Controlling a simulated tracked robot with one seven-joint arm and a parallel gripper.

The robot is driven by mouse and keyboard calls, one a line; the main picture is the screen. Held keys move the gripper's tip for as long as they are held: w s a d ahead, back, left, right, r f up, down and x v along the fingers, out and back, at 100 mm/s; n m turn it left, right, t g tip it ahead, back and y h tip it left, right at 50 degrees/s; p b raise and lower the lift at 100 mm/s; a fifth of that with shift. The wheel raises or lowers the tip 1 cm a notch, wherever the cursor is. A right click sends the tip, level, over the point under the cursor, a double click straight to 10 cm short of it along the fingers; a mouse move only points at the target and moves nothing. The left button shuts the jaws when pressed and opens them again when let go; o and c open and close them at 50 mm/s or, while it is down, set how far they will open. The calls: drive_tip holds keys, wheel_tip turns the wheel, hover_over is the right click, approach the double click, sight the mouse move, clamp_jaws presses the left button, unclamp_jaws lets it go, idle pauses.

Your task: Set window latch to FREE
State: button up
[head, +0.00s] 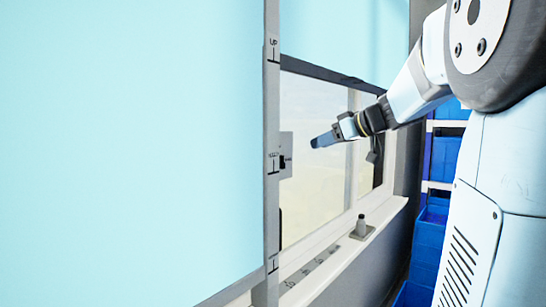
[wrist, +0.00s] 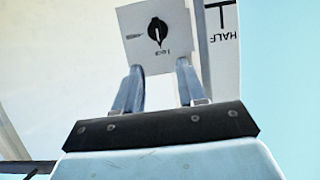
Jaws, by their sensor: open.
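The window latch is a small black rotary knob (wrist: 157,31) on a pale square plate (wrist: 134,20). A light pointer line on the knob runs roughly up and down in the wrist view. A small label that looks like "Lock" is printed at the knob's lower right; a mark at its left is too blurred to read. In the head view the plate (head: 286,140) is on the window beside the grey post. My gripper (wrist: 159,66) is open and empty, its two fingers pointing toward the plate, short of the knob. In the head view my gripper (head: 318,142) is right of the plate.
A grey post (head: 271,100) with marks, including UP and HALF, stands left of the plate, bordering a large light-blue panel (head: 140,150). Blue bins (head: 431,225) stand on a rack at the right.

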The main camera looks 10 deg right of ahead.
sight(284, 157)
drive_tip(key=x, duration=1.3)
drive_tip(key=shift+w+a, duration=0.15)
drive_tip(key=shift+w, duration=0.3)
